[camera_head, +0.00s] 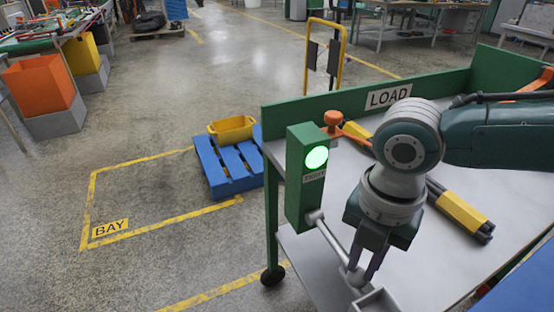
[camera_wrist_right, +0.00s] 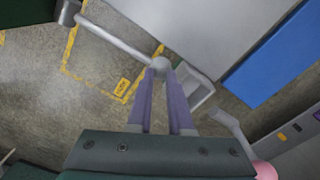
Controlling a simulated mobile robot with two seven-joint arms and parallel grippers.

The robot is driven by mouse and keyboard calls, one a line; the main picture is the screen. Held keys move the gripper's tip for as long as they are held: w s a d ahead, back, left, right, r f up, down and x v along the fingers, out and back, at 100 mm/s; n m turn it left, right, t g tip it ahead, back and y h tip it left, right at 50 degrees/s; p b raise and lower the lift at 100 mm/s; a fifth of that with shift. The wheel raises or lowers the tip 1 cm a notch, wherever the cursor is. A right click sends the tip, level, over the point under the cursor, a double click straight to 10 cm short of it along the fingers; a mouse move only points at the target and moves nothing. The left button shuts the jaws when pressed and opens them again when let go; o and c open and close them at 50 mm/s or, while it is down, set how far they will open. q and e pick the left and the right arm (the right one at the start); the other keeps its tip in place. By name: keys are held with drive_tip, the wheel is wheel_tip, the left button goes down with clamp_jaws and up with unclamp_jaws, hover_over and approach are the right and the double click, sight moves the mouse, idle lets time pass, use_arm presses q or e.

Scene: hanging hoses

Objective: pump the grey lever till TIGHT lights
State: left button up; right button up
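A green box (camera_head: 293,182) stands at the left end of the grey-topped cart. A round lamp (camera_head: 316,158) on its face glows bright green above a small label that appears to read TIGHT. The grey lever (camera_head: 334,240) slopes down from the foot of the box to a round grey knob (camera_head: 356,277). The lever (camera_wrist_right: 115,38) and knob (camera_wrist_right: 161,66) also show in the right wrist view. My right gripper (camera_head: 366,270) reaches down at the knob, its purple fingers closed together on it. My left gripper is in neither view.
The cart's top (camera_head: 430,270) carries dark rods with yellow sleeves (camera_head: 461,212) and an orange-knobbed part (camera_head: 334,120). A LOAD sign (camera_head: 388,96) is on its green back rail.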

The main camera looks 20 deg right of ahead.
drive_tip(key=shift+w+r+p, duration=0.2)
drive_tip(key=shift+r+p, duration=2.35)
drive_tip(key=shift+r, duration=0.25)
drive_tip(key=shift+w+r+p, duration=0.35)
drive_tip(key=shift+r, duration=0.3)
drive_tip(key=shift+w+r+p, duration=0.3)
drive_tip(key=shift+r+p, duration=0.1)
drive_tip(key=shift+r, duration=0.3)
drive_tip(key=shift+w+r+p, duration=0.35)
drive_tip(key=shift+r, duration=0.3)
wheel_tip(320, 180, up, 5)
drive_tip(key=p, duration=0.5)
drive_tip(key=shift+a, duration=0.1)
